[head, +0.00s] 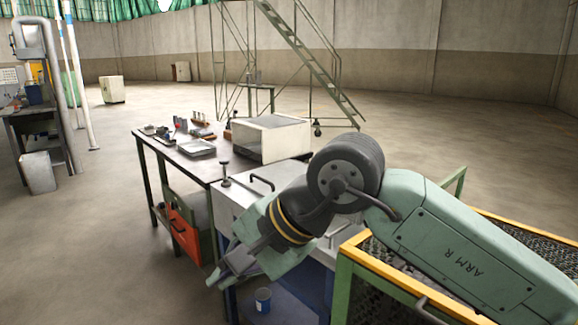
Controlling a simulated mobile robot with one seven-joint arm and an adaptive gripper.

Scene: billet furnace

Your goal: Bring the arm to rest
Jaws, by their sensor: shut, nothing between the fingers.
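My gripper (232,270) is at the end of my green and dark grey arm, low in the middle of the head view. It points down and to the left, beside the front of a light grey furnace-like cabinet (236,198) with a black handle. Its fingers are together and nothing shows between them. My forearm comes in from the right edge and passes above a yellow-railed mesh crate. The arm hides part of the cabinet and its blue lower body.
The yellow-railed mesh crate (377,264) stands at lower right. A workbench (165,150) with trays, small tools and a white box (270,138) stands behind the cabinet. A blue can (263,300) sits below the gripper. A metal staircase (315,60) stands farther back. Open floor lies at left.

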